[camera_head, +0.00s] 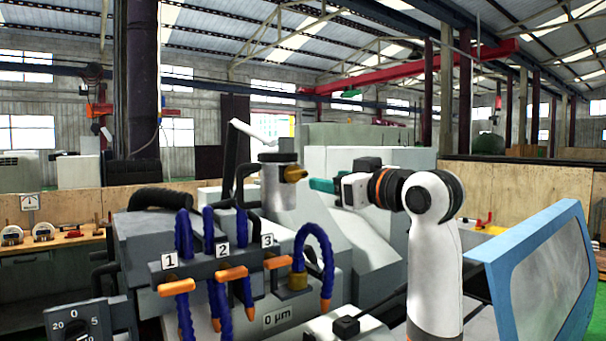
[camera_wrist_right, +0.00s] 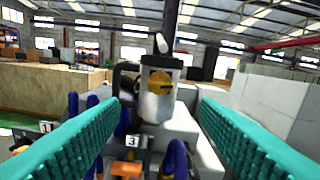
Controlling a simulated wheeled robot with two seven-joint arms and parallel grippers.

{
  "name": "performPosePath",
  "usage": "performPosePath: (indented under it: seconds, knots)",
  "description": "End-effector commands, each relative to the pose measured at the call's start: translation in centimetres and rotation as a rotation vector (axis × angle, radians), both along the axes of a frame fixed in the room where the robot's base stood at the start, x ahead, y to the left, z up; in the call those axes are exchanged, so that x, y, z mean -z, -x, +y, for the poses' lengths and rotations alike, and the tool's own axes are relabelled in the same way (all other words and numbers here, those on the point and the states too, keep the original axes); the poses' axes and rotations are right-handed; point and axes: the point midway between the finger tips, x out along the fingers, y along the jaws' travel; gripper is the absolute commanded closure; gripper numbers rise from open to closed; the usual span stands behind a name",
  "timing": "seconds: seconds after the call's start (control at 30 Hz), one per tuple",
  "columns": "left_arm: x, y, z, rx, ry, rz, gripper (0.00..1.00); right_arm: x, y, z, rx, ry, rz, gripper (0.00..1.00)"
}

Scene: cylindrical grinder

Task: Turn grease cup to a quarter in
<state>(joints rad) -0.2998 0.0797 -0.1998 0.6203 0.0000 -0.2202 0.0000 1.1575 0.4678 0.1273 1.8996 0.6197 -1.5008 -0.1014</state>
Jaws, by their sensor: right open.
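The likely grease cup (camera_head: 276,190) is a silver upright cylinder with a dark cap, standing on the grinder behind the hose block. A brass knob (camera_head: 295,173) sticks out of its right side in the head view. In the right wrist view the cup (camera_wrist_right: 156,106) stands ahead between the fingers, with the knob (camera_wrist_right: 160,83) facing the camera. My right gripper (camera_head: 322,186) has teal fingers. It is open and empty, to the right of the knob and pointing at it, with a gap between. My left gripper is not in view.
Blue coolant hoses with orange levers and plates 1, 2 and 3 (camera_head: 267,240) stand in front of the cup. A thin lever (camera_head: 238,150) rises behind it. A blue-framed guard (camera_head: 545,285) is at the right. A bench with gauges (camera_head: 60,238) is at the left.

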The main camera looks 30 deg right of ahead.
Motion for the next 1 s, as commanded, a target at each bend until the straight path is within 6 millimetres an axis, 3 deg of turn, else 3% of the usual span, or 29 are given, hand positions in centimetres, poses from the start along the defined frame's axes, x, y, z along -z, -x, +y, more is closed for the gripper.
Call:
performPosePath:
  seconds: [0.03, 0.3, 0.5, 0.9, 1.0]
  knots:
    - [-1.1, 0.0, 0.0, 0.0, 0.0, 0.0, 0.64, -0.4, -1.1, 0.2, -0.004, -0.003, 0.007, 0.43]
    - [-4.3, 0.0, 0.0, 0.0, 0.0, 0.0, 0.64, -0.5, -6.5, 1.0, -0.002, -0.003, 0.006, 0.43]
    - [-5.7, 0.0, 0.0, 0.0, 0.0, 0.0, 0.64, -0.3, -9.1, 1.3, -0.001, -0.002, 0.005, 0.43]
    - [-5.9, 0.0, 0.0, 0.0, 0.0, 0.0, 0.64, 0.0, -10.0, 1.4, 0.0, 0.0, 0.002, 0.43]
    - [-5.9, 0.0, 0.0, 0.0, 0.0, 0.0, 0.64, 0.0, -9.9, 1.4, 0.0, 0.0, 0.002, 0.56]
